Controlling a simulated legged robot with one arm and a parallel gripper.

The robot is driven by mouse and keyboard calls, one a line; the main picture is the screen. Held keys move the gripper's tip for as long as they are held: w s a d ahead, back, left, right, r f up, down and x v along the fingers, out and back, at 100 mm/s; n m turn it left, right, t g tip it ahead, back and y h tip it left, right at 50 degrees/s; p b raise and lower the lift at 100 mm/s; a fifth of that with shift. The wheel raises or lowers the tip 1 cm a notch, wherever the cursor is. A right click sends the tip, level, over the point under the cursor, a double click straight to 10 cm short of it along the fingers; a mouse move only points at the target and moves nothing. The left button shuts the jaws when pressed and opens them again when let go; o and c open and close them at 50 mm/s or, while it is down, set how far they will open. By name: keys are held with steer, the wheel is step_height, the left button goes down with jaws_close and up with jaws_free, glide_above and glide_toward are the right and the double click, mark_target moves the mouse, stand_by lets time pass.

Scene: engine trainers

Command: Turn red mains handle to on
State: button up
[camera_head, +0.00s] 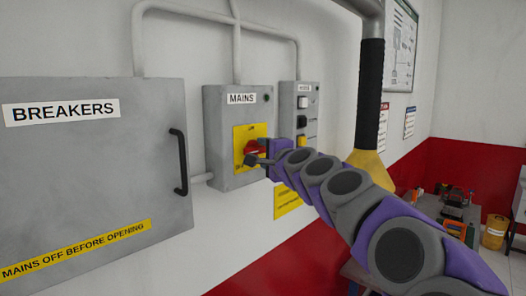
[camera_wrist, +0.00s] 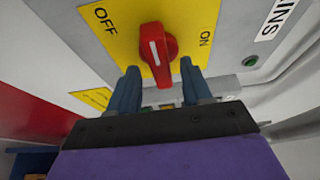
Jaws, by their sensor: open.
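The red mains handle (camera_wrist: 156,52) sits on a yellow plate (camera_wrist: 118,22) marked OFF and ON in the wrist view. Its white line leans slightly toward the OFF side. In the head view the red handle (camera_head: 251,149) shows on the grey MAINS box (camera_head: 223,118), partly hidden by my gripper (camera_head: 262,160). In the wrist view my gripper (camera_wrist: 158,82) is open, with one blue-grey finger at each side of the handle's lower end. I cannot tell whether a finger touches it.
A grey BREAKERS cabinet (camera_head: 100,180) with a black door handle (camera_head: 180,162) is at the left. A smaller grey box (camera_head: 298,98) is at the right of the MAINS box. A pipe with a black sleeve (camera_head: 371,95) rises behind my arm. A cluttered table (camera_head: 425,205) stands at the right.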

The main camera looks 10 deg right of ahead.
steer(key=shift+w+a, duration=0.25)
steer(key=shift+w, duration=0.2)
steer(key=shift+c, duration=0.4)
jaws_close()
